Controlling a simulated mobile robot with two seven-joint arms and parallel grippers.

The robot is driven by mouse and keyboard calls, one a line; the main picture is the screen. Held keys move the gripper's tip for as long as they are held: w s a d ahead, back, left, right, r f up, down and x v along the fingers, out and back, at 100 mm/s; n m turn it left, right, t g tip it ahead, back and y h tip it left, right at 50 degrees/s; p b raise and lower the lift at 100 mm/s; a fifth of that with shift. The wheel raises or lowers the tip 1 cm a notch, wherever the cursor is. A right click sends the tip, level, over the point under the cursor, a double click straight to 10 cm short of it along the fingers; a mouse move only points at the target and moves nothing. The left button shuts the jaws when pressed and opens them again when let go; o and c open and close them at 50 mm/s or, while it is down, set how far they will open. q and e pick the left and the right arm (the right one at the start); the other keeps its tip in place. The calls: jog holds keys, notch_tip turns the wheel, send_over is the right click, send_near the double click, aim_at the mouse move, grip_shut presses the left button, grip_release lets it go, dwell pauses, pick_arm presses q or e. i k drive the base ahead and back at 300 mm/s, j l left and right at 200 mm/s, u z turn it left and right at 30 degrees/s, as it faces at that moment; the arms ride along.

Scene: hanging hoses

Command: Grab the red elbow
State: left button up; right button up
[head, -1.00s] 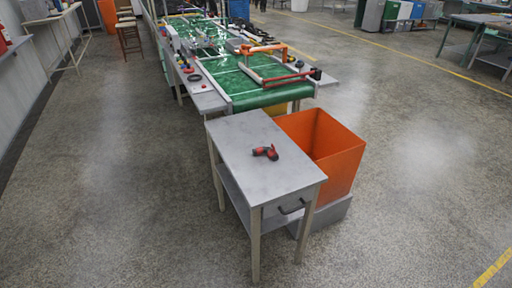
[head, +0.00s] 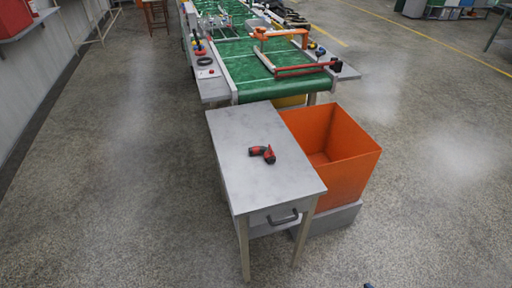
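The red elbow (head: 263,153) is a small red piece with dark ends. It lies on the grey top of a small table (head: 243,182) with a drawer handle at its front. Nothing touches it, and it is in full view. Neither of my grippers can be made out in the head view. A tiny dark bit shows at the bottom edge, too small to identify.
An orange bin (head: 345,160) stands on a grey base against the table's right side. A green conveyor (head: 270,72) with orange and red frames lies behind the table. The concrete floor (head: 120,190) is clear to the left and in front.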

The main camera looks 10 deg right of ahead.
aim_at(257, 149)
jog(key=i+l+u, duration=0.15)
jog(key=l+u, duration=0.2)
jog(key=l, duration=0.2)
jog(key=l+u, duration=0.3)
jog(key=l, duration=0.25)
jog(key=i+l+u, duration=0.1)
jog(key=l+u, duration=0.25)
jog(key=l, duration=0.25)
jog(key=l+u, duration=0.35)
jog(key=l, duration=0.2)
jog(key=k+l+u, duration=0.2)
jog(key=l+u, duration=0.15)
jog(key=l, duration=0.15)
jog(key=k+l+u, duration=0.3)
jog(key=l, duration=0.25)
jog(key=i, duration=0.1)
